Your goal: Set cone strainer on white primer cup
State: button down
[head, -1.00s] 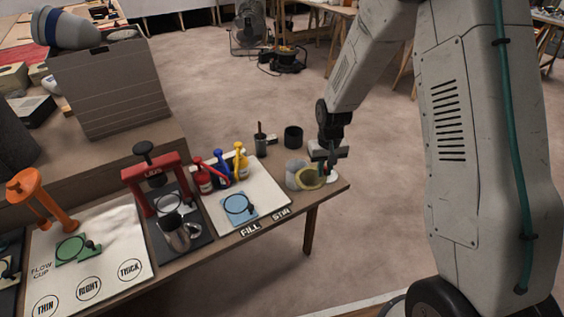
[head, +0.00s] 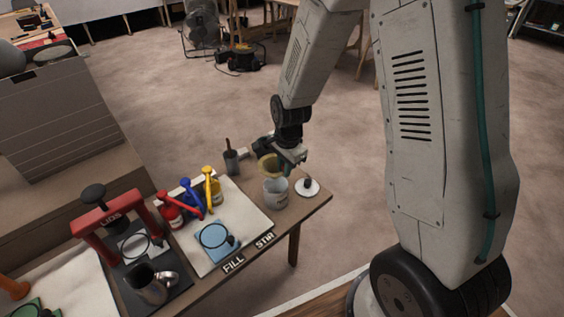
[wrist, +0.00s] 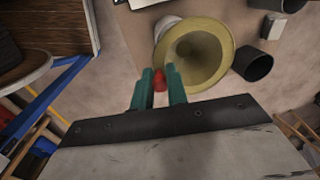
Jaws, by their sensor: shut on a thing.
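The yellowish cone strainer (head: 268,166) is in my gripper (head: 289,165), which is shut on its small red grip (wrist: 159,82). In the wrist view the strainer's wide mouth (wrist: 222,70) faces the camera, to the right of the green fingertips. The white primer cup (head: 275,193) stands on the bench end. In the head view the strainer shows just above and behind the cup's rim. In the wrist view a pale rounded piece, probably the cup (wrist: 166,25), is mostly hidden by the strainer. I cannot tell whether strainer and cup touch.
A white disc with a dark knob (head: 308,187) lies right of the cup. A dark cup (wrist: 252,64) stands close beside the strainer. A grey pot with a handle (head: 232,162) and red, blue and yellow bottles (head: 190,197) stand to the left. The bench edge is near.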

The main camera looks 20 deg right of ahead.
notch_tip(320, 180, down, 2)
jog(key=shift+d+f, duration=0.1)
jog(key=shift+d, duration=0.05)
jog(key=shift+f, duration=3.3)
jog(key=c, duration=0.8)
grip_release()
jog(key=shift+c, duration=0.2)
jog(key=shift+r, duration=3.55)
